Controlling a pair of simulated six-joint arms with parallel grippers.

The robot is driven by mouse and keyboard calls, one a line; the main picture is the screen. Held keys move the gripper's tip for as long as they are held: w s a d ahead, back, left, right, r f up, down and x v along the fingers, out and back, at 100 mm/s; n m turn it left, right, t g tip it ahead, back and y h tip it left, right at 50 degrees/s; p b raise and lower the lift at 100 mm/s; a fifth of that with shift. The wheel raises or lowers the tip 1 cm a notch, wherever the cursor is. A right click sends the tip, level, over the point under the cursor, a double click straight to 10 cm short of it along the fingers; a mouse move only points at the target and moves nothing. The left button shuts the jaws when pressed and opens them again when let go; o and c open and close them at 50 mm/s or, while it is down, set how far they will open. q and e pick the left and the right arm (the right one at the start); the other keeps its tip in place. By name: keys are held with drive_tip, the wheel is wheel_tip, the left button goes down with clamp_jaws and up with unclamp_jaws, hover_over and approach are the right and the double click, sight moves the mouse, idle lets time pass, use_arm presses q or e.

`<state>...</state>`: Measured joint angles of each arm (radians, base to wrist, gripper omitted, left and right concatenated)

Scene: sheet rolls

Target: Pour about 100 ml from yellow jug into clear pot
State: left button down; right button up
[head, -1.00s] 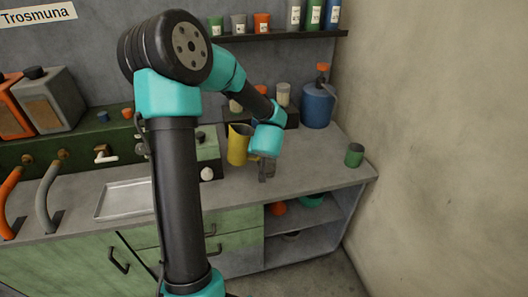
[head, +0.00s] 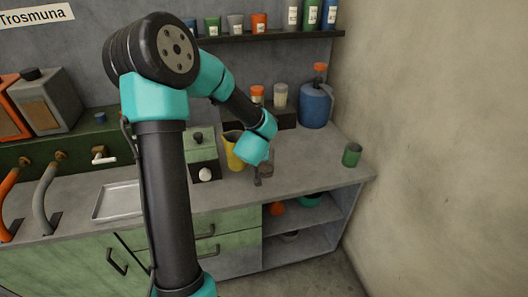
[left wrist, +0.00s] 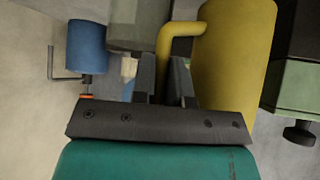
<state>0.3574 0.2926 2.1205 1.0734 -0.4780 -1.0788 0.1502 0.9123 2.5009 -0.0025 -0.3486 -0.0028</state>
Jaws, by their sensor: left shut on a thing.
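The yellow jug (head: 233,151) is above the counter, partly behind my left wrist in the head view. In the left wrist view its body (left wrist: 236,60) fills the upper right, with its handle (left wrist: 180,29) reaching toward my fingers. My left gripper (left wrist: 165,75) is shut on that handle; in the head view its fingers (head: 259,176) are small and dark. A greyish translucent vessel (left wrist: 138,22) shows at the top of the left wrist view; I cannot tell if it is the clear pot. I cannot make out the pot in the head view. No right gripper shows.
A green machine (head: 202,155) stands left of the jug. A blue container (head: 315,105) is at the back right, and a green cup (head: 352,155) stands near the counter's right end. A metal tray (head: 118,201) lies at left. The counter's right front is clear.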

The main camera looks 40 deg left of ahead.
use_arm(q)
drive_tip(key=shift+r, duration=0.1)
drive_tip(key=shift+r, duration=3.45)
